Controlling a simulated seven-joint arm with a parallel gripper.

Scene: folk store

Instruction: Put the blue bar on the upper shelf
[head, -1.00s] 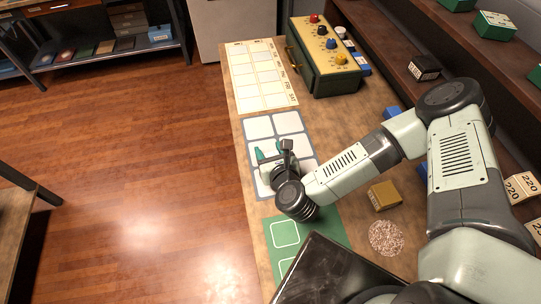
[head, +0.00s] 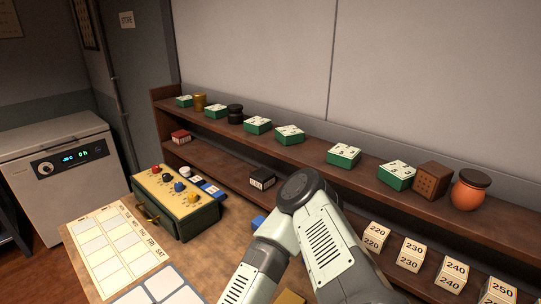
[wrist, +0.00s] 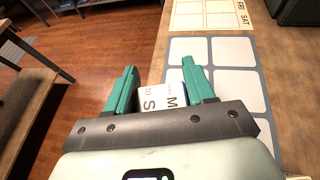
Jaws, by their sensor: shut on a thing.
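My gripper (wrist: 160,92) shows only in the wrist view, with its two teal fingers closed around a block with white lettered faces (wrist: 160,98). The block shows an S, a 10 and an M, and a strip of blue on its right side. Its far end is hidden, and I cannot tell whether it is the blue bar. The upper shelf (head: 315,150) runs along the wall in the head view, with bare stretches between its boxes. Blue pieces with white labels (head: 210,188) lie beside the control box. Another blue piece (head: 258,222) is partly hidden behind my arm.
The upper shelf holds several green boxes (head: 289,135), dark and gold jars, a brown box (head: 431,180) and an orange jar (head: 469,190). The lower shelf holds a black box (head: 262,178) and numbered blocks (head: 411,254). The control box (head: 178,205) stands on the table.

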